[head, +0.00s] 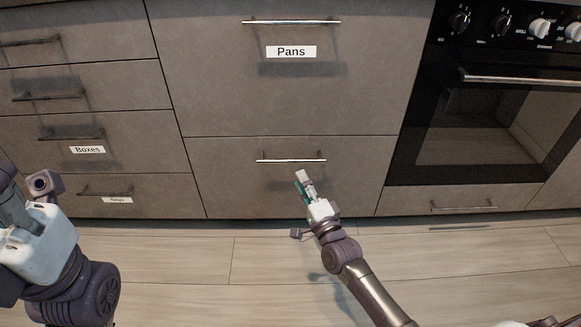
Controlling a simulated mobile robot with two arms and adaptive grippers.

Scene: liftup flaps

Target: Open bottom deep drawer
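The bottom deep drawer (230,180) is a grey-brown front in the middle column, below the large drawer labelled "Pans" (220,90). It is shut and flush with its neighbours. Its silver bar handle (291,160) is near its top edge. My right gripper (303,180) is just below the handle in the picture, its fingers pointing up toward it; I see no contact. Its fingers are small here and I cannot tell whether they are open. My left gripper is at the far left, largely cut off by the picture edge, and its fingertips are not clear.
A stack of narrow drawers with dark handles (72,136) is on the left, one labelled "Boxes" (87,150). A black oven (490,110) with knobs stands on the right, above a low drawer (460,200). The wooden floor (190,255) in front is clear.

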